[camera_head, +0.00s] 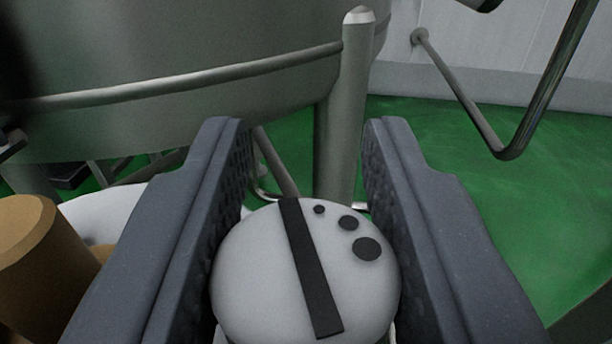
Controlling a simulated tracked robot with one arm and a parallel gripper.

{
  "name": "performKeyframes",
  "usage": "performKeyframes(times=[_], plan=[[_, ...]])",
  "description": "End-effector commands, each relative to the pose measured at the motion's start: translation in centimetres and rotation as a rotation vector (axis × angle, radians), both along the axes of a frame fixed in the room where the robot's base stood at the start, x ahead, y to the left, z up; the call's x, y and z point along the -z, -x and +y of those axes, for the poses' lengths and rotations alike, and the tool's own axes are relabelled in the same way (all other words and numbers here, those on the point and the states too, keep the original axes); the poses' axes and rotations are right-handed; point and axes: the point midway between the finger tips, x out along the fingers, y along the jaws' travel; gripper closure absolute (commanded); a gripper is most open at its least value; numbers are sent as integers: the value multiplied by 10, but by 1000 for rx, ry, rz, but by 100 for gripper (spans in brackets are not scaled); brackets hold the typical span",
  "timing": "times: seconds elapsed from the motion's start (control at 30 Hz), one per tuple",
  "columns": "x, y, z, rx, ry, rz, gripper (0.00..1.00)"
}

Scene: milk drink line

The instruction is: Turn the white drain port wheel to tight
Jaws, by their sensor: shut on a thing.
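The white drain port wheel (255,275) is a round white knob at the bottom centre of the head camera view. Its face has a black bar, tilted slightly from upper left to lower right, and three black dots of growing size at its upper right. My gripper (305,165) has its two dark grey ribbed fingers on either side of the wheel, shut on it. The fingertips reach past the wheel. The wheel's lower edge is cut off by the frame, and what lies beneath it is mostly hidden.
A large steel tank (180,60) fills the upper left, with a steel leg (340,130) just beyond my fingertips. A tan cylinder (35,245) stands close at the left. A bent pipe (500,150) hangs at the upper right. Green floor (520,200) lies open at the right.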

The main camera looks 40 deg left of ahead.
Motion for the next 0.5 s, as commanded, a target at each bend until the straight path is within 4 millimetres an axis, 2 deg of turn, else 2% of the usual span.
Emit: performKeyframes(times=[0.3, 0.33, 0.4, 0.5], plan=[[-1, -1, 0, 10, 2, -3, 93], [-1, -1, 0, 10, 2, -3, 65], [-1, -1, 0, 10, 2, -3, 48], [0, 0, 0, 9, 2, -2, 48]])
